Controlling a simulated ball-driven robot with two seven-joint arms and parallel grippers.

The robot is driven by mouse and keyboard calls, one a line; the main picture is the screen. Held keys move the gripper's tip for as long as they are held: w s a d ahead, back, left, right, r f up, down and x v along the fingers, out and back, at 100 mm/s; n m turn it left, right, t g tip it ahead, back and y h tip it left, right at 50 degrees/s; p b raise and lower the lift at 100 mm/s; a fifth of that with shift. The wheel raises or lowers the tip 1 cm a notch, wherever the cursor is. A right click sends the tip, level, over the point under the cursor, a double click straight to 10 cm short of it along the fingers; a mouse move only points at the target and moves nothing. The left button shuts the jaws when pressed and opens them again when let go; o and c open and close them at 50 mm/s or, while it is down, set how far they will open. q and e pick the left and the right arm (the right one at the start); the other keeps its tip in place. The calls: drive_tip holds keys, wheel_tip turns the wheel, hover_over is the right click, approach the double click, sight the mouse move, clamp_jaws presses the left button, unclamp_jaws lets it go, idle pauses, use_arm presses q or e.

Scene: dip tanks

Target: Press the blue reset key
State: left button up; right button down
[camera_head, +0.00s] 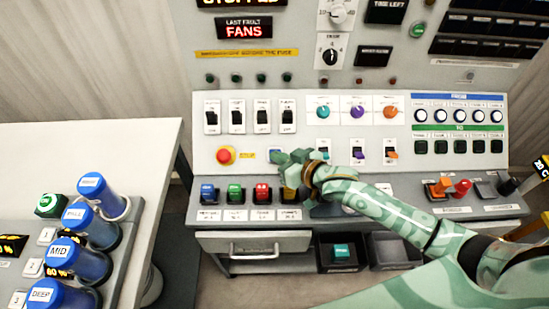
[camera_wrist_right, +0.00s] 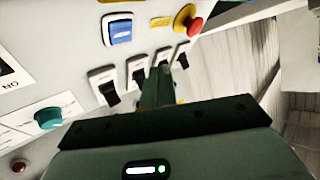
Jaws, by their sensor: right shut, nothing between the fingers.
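The blue reset key (camera_wrist_right: 118,28) shows in the right wrist view as a blue square cap in a white frame, beside a yellow label and the red mushroom button (camera_wrist_right: 187,20). In the head view my right gripper (camera_head: 281,157) is in front of the console, just right of the red mushroom button (camera_head: 226,155), and hides most of the key's spot. My right gripper (camera_wrist_right: 158,75) also shows in the wrist view, its fingers shut and empty, with the key apart from their tips. My left gripper is not in view.
A row of toggle switches (camera_head: 236,116) is above the gripper. Coloured rocker keys (camera_head: 207,193) line the lower ledge. Coloured knobs (camera_head: 357,111) and round blue-ringed buttons (camera_head: 459,116) are to the right. A side table (camera_head: 120,145) with blue-capped cylinders (camera_head: 92,184) stands at left.

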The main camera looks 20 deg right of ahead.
drive_tip(key=f+b, duration=0.1)
drive_tip(key=w+f+b, duration=0.2)
drive_tip(key=shift+d+f, duration=0.25)
drive_tip(key=shift+d, duration=0.05)
drive_tip(key=shift+w+d+f+b, duration=0.2)
drive_tip(key=shift+w+f+b, duration=0.45)
drive_tip(key=shift+w, duration=0.15)
drive_tip(key=shift+r, duration=0.1)
idle(1.2)
drive_tip(key=shift+w+d+f, duration=0.1)
drive_tip(key=shift+w+f, duration=0.15)
drive_tip(key=shift+f, duration=0.1)
